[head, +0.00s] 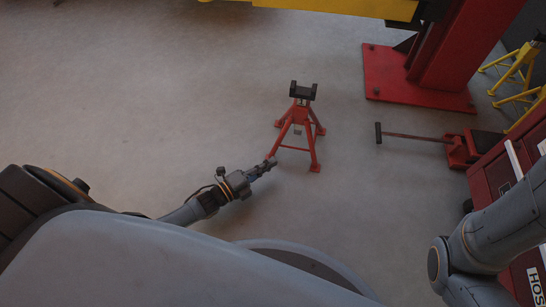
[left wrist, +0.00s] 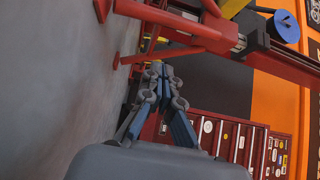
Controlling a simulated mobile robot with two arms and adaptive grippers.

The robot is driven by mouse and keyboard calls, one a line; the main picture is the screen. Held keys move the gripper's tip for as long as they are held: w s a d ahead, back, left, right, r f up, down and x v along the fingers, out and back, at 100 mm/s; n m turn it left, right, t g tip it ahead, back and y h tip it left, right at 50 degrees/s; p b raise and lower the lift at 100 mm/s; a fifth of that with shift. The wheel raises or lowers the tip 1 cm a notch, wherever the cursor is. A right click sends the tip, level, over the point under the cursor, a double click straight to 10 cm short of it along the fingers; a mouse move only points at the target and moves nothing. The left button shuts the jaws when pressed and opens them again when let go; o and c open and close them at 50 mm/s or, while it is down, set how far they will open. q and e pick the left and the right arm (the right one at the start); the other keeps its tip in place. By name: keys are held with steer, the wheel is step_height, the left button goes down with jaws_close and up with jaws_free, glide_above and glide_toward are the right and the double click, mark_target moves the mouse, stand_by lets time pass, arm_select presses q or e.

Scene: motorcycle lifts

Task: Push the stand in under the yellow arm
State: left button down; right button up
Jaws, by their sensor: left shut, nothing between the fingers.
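The red stand (head: 299,125) with a black saddle on top stands upright on the floor in the middle of the head view. The yellow arm (head: 345,8) crosses the top edge, beyond the stand; the stand is on the near side of it. My left gripper (head: 272,164) is shut and empty, low at the stand's near left foot. In the left wrist view the closed fingertips (left wrist: 165,72) lie close to a red leg of the stand (left wrist: 180,18); I cannot tell whether they touch. My right gripper is out of view.
A red lift column on its base plate (head: 405,85) stands at the upper right. A red floor jack (head: 462,150) points its handle towards the stand. Yellow stands (head: 522,62) and a red tool cabinet (head: 505,190) line the right side. The floor beyond and left is clear.

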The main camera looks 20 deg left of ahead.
mark_target(299, 126)
arm_select(q)
steer(key=b+x, duration=0.1)
steer(key=x, duration=0.1)
steer(key=b+x, duration=0.1)
steer(key=x, duration=0.2)
steer(key=b+x, duration=0.2)
steer(key=shift+w+d+f, duration=0.15)
steer(key=shift+w+f, duration=0.05)
steer(key=shift+f, duration=0.05)
steer(key=w+b, duration=0.1)
steer(key=w, duration=0.1)
steer(key=w+b, duration=0.1)
steer(key=shift+w+a+b, duration=0.2)
steer(key=shift+a+b, duration=0.1)
steer(key=shift+b, duration=0.05)
steer(key=shift+w+a+r, duration=0.1)
steer(key=shift+w+r, duration=0.05)
steer(key=shift+w, duration=0.3)
steer(key=shift+r, duration=0.1)
